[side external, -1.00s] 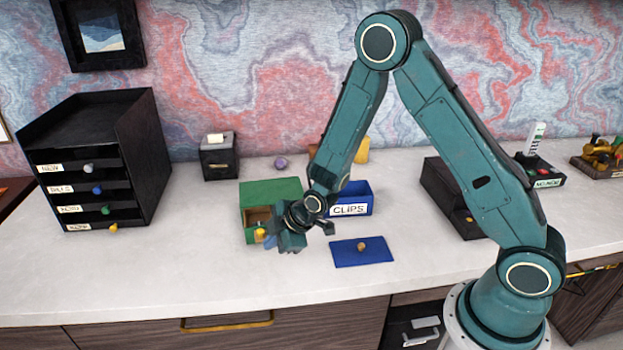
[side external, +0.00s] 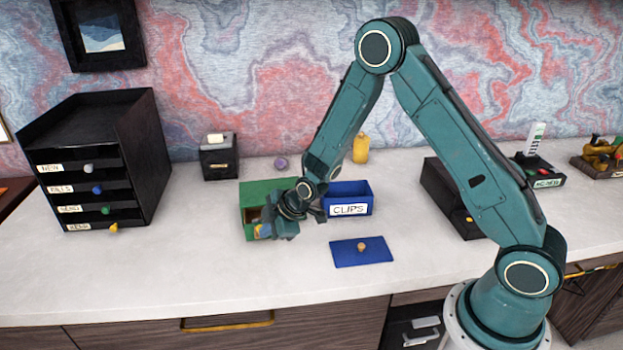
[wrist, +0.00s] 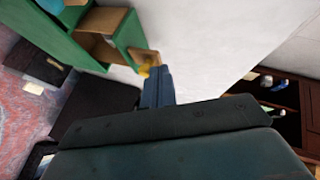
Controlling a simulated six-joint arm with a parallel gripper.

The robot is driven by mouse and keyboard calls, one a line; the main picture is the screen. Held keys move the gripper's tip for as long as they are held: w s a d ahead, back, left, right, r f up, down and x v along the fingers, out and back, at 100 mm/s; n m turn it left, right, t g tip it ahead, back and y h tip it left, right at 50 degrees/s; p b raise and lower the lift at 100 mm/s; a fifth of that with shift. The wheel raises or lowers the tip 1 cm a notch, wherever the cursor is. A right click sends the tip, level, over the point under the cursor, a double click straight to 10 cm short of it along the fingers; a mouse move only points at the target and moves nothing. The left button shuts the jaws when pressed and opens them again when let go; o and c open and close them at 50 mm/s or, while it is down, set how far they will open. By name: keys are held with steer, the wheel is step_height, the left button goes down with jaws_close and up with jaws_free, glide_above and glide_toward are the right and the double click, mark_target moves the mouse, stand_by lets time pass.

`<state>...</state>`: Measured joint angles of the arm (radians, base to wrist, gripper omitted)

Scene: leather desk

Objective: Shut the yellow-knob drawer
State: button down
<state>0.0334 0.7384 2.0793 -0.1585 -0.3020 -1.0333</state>
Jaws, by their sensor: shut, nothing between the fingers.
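A small green cabinet (side external: 262,190) stands mid-desk with tan inner compartments. A yellow knob (wrist: 145,70) shows in the wrist view at the front of its drawer (wrist: 147,56). Tan interior shows behind that front, so the drawer appears partly open. My gripper (wrist: 157,78) is shut and empty, its blue fingertips right beside the knob; I cannot tell whether they touch. In the side view, my gripper (side external: 266,231) hides most of the cabinet's lower front. It also shows the cabinet's yellow knob only faintly, behind the fingers.
A blue CLIPS box (side external: 348,198) stands right of the cabinet, and a blue lid (side external: 350,254) with a knob lies in front. A black drawer unit (side external: 140,150) with another yellow knob (side external: 114,228) stands left. The front desk strip is clear.

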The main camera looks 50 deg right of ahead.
steer(key=w+d, duration=0.4)
steer(key=w, duration=0.1)
steer(key=shift+d, duration=0.3)
steer(key=shift+s, duration=0.1)
steer(key=shift+s+a, duration=0.4)
steer(key=shift+s, duration=0.2)
steer(key=shift+s+a, duration=0.35)
steer(key=shift+s, duration=0.3)
steer(key=shift+s+a, duration=0.3)
steer(key=shift+s, duration=0.3)
steer(key=v, duration=1)
steer(key=shift+w+r, duration=0.1)
